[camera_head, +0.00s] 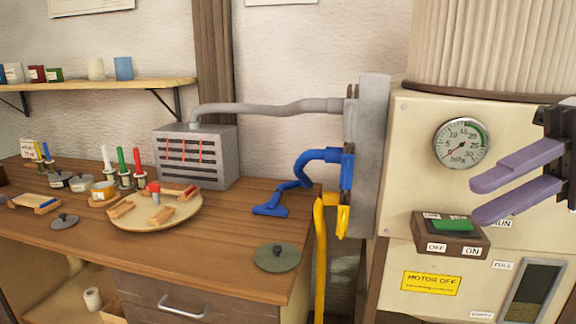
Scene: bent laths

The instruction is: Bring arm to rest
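My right gripper (477,200) comes in from the right edge with two purple fingers pointing left. The fingers are apart with nothing between them, so it is open and empty. It shows in front of the cream machine panel (405,150), just below the round gauge (461,143) and above the switch box (450,236) with its green rocker. I see no contact between the fingers and the panel or switch. My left gripper is not in view.
A wooden bench (215,240) on the left holds a grey slotted box (195,158), a round board (180,214) with small parts, and a dark lid (277,257). Blue (318,157) and yellow (320,245) hoses hang at the grey post (368,150) between bench and machine.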

